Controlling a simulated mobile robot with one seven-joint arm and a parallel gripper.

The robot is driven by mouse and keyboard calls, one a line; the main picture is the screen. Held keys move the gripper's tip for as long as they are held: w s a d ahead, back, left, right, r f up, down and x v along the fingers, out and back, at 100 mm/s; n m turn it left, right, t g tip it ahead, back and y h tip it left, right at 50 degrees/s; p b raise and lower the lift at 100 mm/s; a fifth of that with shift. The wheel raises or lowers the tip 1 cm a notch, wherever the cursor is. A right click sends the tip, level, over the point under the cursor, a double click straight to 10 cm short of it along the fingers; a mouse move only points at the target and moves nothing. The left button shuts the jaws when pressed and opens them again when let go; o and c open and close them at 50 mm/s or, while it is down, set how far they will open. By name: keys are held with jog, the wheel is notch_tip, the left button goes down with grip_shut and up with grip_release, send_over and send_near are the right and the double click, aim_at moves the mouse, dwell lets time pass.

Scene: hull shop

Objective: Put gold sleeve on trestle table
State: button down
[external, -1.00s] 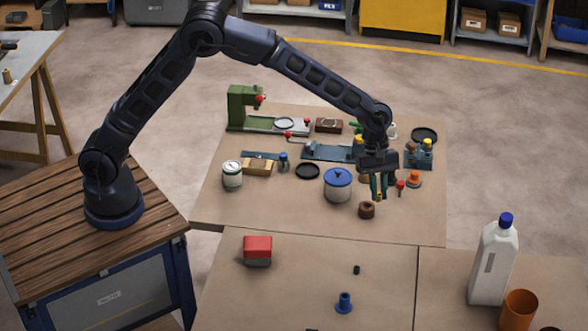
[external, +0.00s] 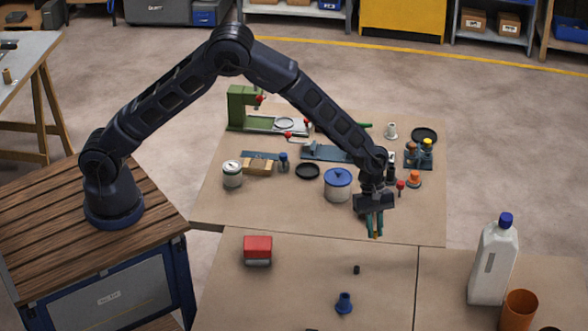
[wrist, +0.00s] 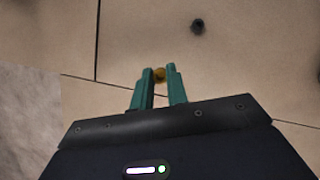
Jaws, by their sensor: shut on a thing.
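My gripper (external: 376,229) is shut on the small gold sleeve (external: 376,235). It holds the sleeve near the front edge of the back work table. In the wrist view the gold sleeve (wrist: 160,74) shows between the green fingertips of my gripper (wrist: 159,80). The gripper hides part of the sleeve in the external view. The trestle table (external: 28,62), with a grey top and sloping wooden legs, stands at the far left behind my base. A small brownish piece (external: 7,76) is on it. The gripper is far to the right of that table.
A blue-lidded pot (external: 338,184) stands just left of the gripper, with an orange piece (external: 414,179) behind right. A green press (external: 243,108) stands on the back work table (external: 235,205). A red block (external: 257,250) and tall white bottle (external: 493,262) stand in front.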

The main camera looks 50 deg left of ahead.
aim_at(374, 256)
jog(key=shift+f, duration=3.35)
jog(key=shift+f, duration=0.1)
jog(key=c, duration=1.4)
grip_release()
